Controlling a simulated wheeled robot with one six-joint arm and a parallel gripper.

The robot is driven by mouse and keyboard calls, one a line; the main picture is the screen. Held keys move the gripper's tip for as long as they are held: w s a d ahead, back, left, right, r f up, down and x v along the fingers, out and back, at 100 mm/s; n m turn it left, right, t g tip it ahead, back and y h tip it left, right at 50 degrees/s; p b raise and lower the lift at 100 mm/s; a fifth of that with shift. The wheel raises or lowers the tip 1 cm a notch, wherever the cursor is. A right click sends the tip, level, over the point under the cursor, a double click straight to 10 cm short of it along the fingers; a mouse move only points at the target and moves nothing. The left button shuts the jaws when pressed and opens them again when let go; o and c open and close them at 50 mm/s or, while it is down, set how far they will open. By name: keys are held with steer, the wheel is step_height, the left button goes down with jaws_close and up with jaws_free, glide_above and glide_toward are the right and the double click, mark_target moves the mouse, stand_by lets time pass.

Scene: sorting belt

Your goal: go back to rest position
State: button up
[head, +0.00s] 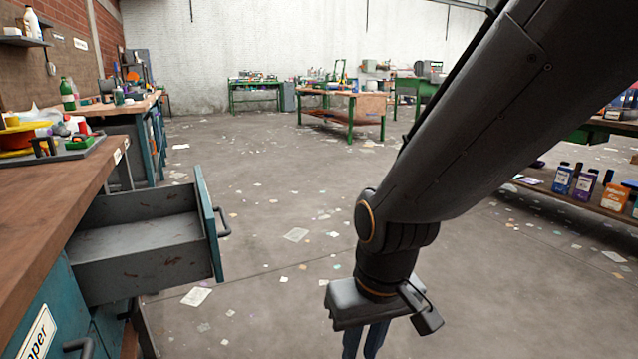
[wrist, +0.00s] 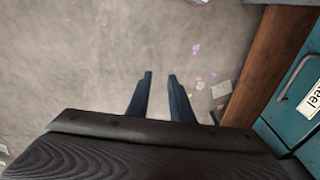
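My gripper (head: 365,346) hangs pointing down in the lower middle of the head view, at the end of my dark arm. The fingers are partly cut off by the picture's bottom edge. In the wrist view the two blue-grey fingers (wrist: 160,78) stand apart with bare floor between them. My gripper is open and holds nothing. It is over the floor, to the right of an open drawer (head: 145,255) and apart from it.
The drawer sticks out from a teal workbench with a wooden top (head: 50,205) on the left; its visible inside is empty. A shelf (head: 590,195) with boxes and bottles stands at the right. Workbenches stand at the back. The floor (head: 270,180) between is open, with scattered paper scraps.

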steer(key=s+a+r+n+g, duration=0.1)
steer(key=s+a+r+n, duration=0.15)
steer(key=s+a, duration=0.55)
steer(key=d+r+m+p, duration=0.3)
steer(key=d+r+p, duration=0.7)
steer(key=r+p, duration=0.3)
steer(key=d+r+m+h+p, duration=0.1)
steer(key=d+r+m+p, duration=0.2)
steer(key=d+r+p, duration=0.7)
step_height(320, 180, up, 3)
steer(key=p, duration=0.8)
steer(key=shift+s+d, duration=0.3)
steer(key=shift+s, duration=0.1)
steer(key=o, duration=0.5)
steer(key=shift+c, duration=1)
steer(key=shift+w, duration=0.1)
